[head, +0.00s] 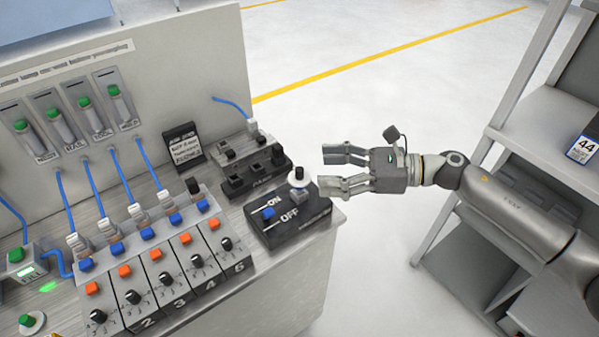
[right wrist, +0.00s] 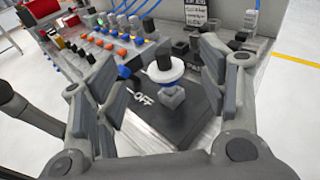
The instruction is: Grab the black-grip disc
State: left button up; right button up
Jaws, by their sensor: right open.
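The black-grip disc (head: 298,183) is a white disc with a black knob on top. It sits on a small grey block at the back right of the black ON/OFF panel (head: 275,235), near the bench's right edge. In the right wrist view the disc (right wrist: 164,73) appears between the two fingers, beyond their tips. My right gripper (head: 326,170) is open and empty, just right of the disc and apart from it in the head view. My left gripper is not in view.
A blue button (head: 268,213) is on the same panel. A black socket block (head: 253,174) stands behind it. Switch modules with knobs (head: 174,285) and blue cables fill the bench to the left. A grey shelf (head: 545,112) stands at right, with clear floor between.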

aim_at(301, 169)
jog(key=shift+x, duration=0.8)
jog(key=shift+a+p, duration=0.35)
jog(key=shift+p, duration=0.1)
jog(key=p+x, duration=0.1)
jog(key=x, duration=0.2)
jog(key=shift+w+a+f+p, duration=0.1)
jog(key=shift+w+a+p, duration=0.1)
jog(key=shift+p, duration=0.15)
jog(key=shift+a+f, duration=0.2)
jog(key=shift+a, duration=0.3)
jog(key=shift+d, duration=0.1)
jog(key=c, duration=1)
jog(key=shift+r, duration=0.1)
